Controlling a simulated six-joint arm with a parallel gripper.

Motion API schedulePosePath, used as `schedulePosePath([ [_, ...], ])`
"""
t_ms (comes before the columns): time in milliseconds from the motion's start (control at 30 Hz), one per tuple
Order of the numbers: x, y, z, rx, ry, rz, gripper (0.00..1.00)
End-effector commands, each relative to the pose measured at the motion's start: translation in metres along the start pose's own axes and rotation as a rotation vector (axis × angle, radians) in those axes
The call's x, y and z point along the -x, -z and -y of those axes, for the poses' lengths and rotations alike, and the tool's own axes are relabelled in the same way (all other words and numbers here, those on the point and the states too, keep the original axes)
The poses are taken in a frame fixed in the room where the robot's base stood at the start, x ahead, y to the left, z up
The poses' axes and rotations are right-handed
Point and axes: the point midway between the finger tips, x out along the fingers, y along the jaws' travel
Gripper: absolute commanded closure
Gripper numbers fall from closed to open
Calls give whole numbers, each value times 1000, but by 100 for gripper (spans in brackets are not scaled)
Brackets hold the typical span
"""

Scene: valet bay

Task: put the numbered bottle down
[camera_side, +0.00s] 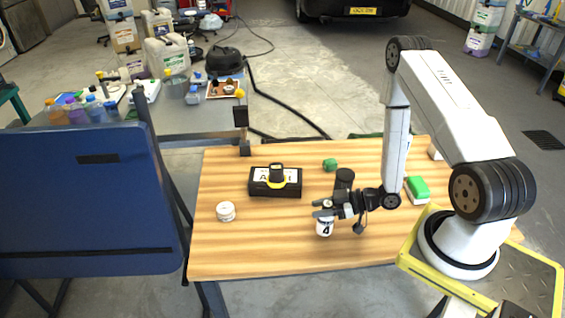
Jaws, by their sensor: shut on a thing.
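The numbered bottle (324,229) is white with a dark "4" on its side. It is upright over the front middle of the wooden table (270,252). My gripper (323,210) comes in from the right and is shut on the bottle near its top, hiding its upper part. I cannot tell whether the bottle's base touches the table.
A white round tub (226,211) is at left. The front left table is clear.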

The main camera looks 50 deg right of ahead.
Motion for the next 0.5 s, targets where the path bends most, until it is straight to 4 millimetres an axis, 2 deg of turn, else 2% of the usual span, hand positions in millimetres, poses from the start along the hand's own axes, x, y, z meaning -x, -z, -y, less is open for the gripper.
schedulePosePath([
  [200, -4, -14, 0, 0, 0, -1, 100],
  [500, -5, -16, 0, 1, 0, -1, 100],
])
